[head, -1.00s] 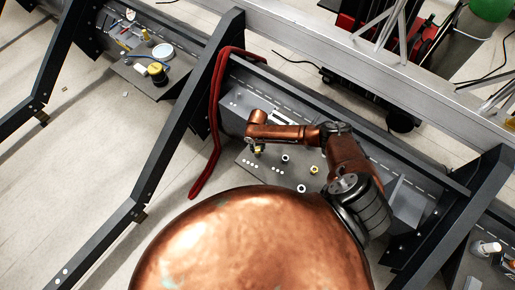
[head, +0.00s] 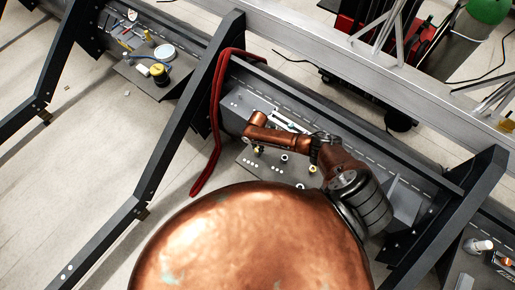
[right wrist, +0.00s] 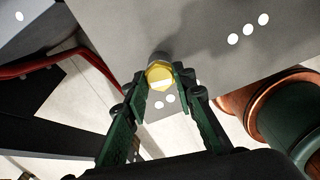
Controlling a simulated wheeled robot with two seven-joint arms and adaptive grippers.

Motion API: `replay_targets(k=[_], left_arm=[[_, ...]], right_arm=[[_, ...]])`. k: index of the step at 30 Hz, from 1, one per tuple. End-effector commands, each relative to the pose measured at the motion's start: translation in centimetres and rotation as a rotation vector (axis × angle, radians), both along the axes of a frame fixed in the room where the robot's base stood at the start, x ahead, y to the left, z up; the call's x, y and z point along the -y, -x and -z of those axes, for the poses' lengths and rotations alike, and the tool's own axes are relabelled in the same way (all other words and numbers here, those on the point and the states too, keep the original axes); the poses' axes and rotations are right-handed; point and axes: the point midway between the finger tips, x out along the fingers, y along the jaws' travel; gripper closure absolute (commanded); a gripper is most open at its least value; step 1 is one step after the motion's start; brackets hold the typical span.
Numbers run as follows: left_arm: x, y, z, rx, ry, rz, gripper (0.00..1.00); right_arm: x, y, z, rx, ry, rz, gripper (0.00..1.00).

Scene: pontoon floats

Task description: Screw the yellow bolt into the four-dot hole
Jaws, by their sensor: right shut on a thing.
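My right gripper (head: 257,148) is over the left part of a grey panel (head: 270,174). In the right wrist view its two green fingers (right wrist: 160,84) are closed around a yellow bolt head (right wrist: 160,73) with a white mark on its face. A dark grey round part shows just behind the bolt; whether the bolt is inside a hole cannot be told. Two white dots show on the panel just below the bolt, and three (right wrist: 248,29) at the upper right. In the head view a row of white dots lies below the gripper. My left gripper is not in view.
Other round pieces stand on the panel right of the gripper: a pale one (head: 284,158) and a yellow one (head: 313,169). A red hose (head: 217,110) hangs over the dark frame at left. A shelf (head: 140,75) with a yellow-black item is farther left.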

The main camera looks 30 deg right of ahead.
Motion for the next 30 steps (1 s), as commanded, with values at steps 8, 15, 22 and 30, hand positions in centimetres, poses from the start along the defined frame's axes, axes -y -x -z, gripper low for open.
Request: replay_targets(k=[8,15,22,30], left_arm=[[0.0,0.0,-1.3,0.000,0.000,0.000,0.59],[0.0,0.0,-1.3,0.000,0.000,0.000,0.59],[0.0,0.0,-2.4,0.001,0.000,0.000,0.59],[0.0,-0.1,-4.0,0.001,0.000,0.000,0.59]], right_arm=[[0.0,0.0,0.0,-0.001,0.000,0.325,0.97],[0.0,0.0,0.1,-0.001,0.001,0.335,0.97],[-0.1,0.2,-0.1,-0.003,0.000,0.548,0.97],[-0.1,0.2,0.0,-0.005,0.001,1.037,0.97]])
